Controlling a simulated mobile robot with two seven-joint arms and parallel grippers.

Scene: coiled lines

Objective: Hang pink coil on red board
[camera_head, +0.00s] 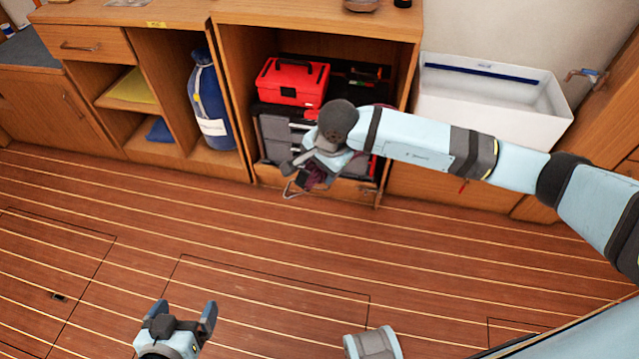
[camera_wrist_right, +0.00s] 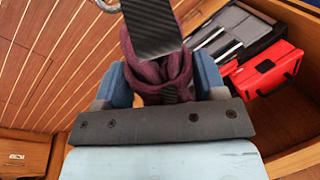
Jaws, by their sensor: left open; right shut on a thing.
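My right gripper (camera_head: 300,176) is in front of the middle open cabinet, above the floor. It is shut on a dark pink, maroon-looking rope coil (camera_wrist_right: 150,72), gripped between the blue fingers in the right wrist view. In the head view only a small part of the coil (camera_head: 318,180) shows below the gripper. A black strap (camera_wrist_right: 152,28) crosses the coil, and a metal ring (camera_wrist_right: 106,4) shows at the top edge. My left gripper (camera_head: 182,316) is open and empty over the floor at the bottom left. I cannot make out a red board in either view.
The middle cabinet (camera_head: 232,45) holds a red toolbox (camera_head: 292,84) on grey cases. A blue bag (camera_head: 207,105) stands in the compartment to its left. A white sink (camera_head: 490,98) is at the right. The plank floor (camera_head: 270,260) is clear.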

